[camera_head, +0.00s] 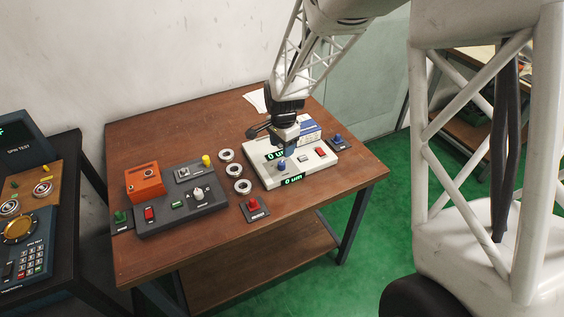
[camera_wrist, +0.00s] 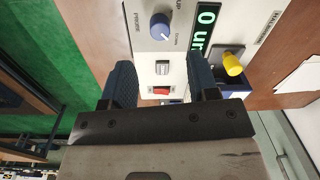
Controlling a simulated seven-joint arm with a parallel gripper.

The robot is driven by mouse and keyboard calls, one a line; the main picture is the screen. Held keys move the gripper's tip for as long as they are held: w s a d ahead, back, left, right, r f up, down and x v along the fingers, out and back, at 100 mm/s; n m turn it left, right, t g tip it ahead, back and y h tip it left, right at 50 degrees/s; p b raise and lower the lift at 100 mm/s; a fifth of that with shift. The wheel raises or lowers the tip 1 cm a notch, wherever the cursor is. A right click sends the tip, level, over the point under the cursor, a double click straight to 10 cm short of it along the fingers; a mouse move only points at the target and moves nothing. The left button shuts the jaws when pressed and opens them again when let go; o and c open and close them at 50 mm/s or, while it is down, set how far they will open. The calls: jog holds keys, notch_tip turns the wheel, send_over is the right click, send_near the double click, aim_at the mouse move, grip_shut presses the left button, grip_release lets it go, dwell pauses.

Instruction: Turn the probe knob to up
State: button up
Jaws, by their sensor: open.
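The probe knob is a blue round knob (camera_head: 282,165) on the white instrument box (camera_head: 262,172) at the right of the table. In the wrist view the knob (camera_wrist: 160,27) is at the top centre, with small UP and DOWN lettering near it. I cannot tell clearly which way it is set. My gripper (camera_head: 287,148) hangs over the box, just behind the knob. In the wrist view its two dark fingers (camera_wrist: 160,78) are spread apart and empty, and the knob lies beyond their tips, apart from them.
The box carries green displays (camera_head: 292,180) and a red switch (camera_head: 321,152). A blue button (camera_head: 337,138) stands right of it. Several metal rings (camera_head: 227,155) and a red button (camera_head: 254,205) lie to its left. A grey control panel (camera_head: 180,218) and an orange box (camera_head: 144,181) stand farther left.

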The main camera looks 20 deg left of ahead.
aim_at(282, 163)
jog(key=shift+f, duration=0.1)
jog(key=shift+a+f, duration=0.1)
jog(key=shift+f, duration=3.7)
jog(key=shift+c, duration=0.3)
jog(key=c, duration=0.9)
jog(key=shift+o, duration=0.2)
